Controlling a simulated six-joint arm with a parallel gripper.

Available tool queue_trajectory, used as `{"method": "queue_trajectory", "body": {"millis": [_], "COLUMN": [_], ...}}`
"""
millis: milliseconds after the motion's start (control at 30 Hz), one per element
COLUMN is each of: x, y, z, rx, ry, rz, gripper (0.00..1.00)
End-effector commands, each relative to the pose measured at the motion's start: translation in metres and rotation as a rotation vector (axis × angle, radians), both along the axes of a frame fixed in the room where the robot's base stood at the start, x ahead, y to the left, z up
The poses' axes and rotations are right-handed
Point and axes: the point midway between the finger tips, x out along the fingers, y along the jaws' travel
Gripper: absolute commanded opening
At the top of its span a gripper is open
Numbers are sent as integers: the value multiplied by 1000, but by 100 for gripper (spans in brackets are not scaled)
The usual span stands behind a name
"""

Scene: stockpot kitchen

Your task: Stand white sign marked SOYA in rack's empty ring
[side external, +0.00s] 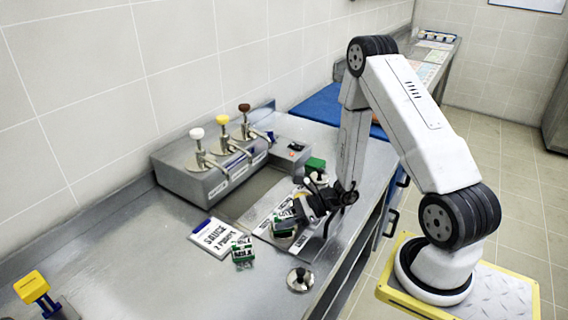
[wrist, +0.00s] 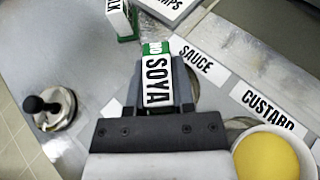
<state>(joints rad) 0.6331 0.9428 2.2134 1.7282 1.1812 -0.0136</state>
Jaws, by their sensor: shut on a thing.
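The white SOYA sign (wrist: 157,82), with a green end, is held between the fingers of my gripper (wrist: 160,100) in the wrist view. In the side view my gripper (side external: 300,212) is low over the labelled rack, and the sign (side external: 283,226) is partly hidden by it. The rack has white labels reading SAUCE (wrist: 195,60) and CUSTARD (wrist: 268,107). A ring edge shows beside the SAUCE label, partly hidden behind the sign and fingers. A yellow-topped round item (wrist: 266,157) sits near the CUSTARD label. I cannot tell whether the sign touches the rack.
A second green-and-white sign (side external: 242,252) stands beside the card reading SAUCE 2 PUMPS (side external: 215,236). A black-knobbed round lid (side external: 300,280) is near the counter edge. A pump dispenser (side external: 212,178) stands by the wall. The counter's left part is mostly clear.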

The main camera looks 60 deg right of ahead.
Motion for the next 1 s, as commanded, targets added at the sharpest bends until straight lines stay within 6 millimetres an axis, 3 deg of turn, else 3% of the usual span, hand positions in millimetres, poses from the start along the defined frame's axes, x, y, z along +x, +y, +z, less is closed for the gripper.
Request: {"method": "queue_trajectory", "body": {"millis": [467, 500, 567, 600, 1000], "x": [0, 0, 0, 0, 0], "y": [0, 0, 0, 0, 0], "z": [-7, -7, -7, -7, -6], "rx": [0, 0, 0, 0, -1], "ry": [0, 0, 0, 0, -1], "rz": [-1, -1, -1, 0, -1], "gripper": [0, 43, 62, 65, 65]}}
